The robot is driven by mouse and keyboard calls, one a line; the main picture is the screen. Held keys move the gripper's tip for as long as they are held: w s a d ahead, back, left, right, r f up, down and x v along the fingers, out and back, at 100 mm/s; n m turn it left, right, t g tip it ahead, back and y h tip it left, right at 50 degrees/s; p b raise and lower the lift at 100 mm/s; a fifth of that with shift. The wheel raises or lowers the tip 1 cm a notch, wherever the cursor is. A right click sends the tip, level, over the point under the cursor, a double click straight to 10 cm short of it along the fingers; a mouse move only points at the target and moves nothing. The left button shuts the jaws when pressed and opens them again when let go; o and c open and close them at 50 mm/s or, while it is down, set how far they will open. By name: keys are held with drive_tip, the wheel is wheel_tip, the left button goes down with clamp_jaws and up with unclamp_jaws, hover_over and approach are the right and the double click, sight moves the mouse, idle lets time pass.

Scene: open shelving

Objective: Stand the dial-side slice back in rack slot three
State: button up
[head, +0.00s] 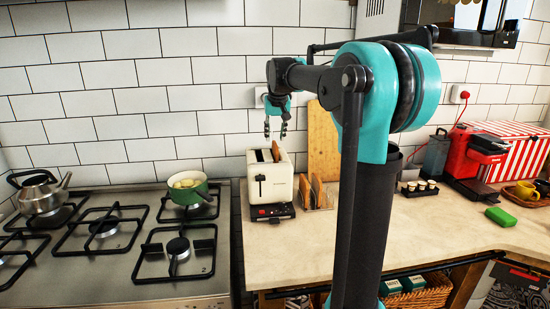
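A cream toaster (272,186) stands on the counter right of the hob, with a black lever and dark base on its front. Which one is on the dial side I cannot tell; the dial is too small to make out. A small rack (327,205) stands just right of the toaster and holds brown slices (317,189); its slots are hard to count. My gripper (276,130) points down above the toaster, fingers apart, nothing visible between them.
A wooden board (322,140) leans on the wall behind the rack. A green pot (187,187) and a kettle (42,193) stand on the hob at left. A black tray with small cups (420,187) and a red machine (472,155) stand farther right. The front counter is clear.

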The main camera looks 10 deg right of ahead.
sight(275, 144)
drive_tip(key=shift+s+x, duration=0.15)
drive_tip(key=shift+x, duration=1.35)
drive_tip(key=shift+s+x, duration=0.1)
drive_tip(key=shift+x, duration=1.35)
drive_tip(key=shift+d+f, duration=0.1)
drive_tip(key=shift+f, duration=0.05)
clamp_jaws()
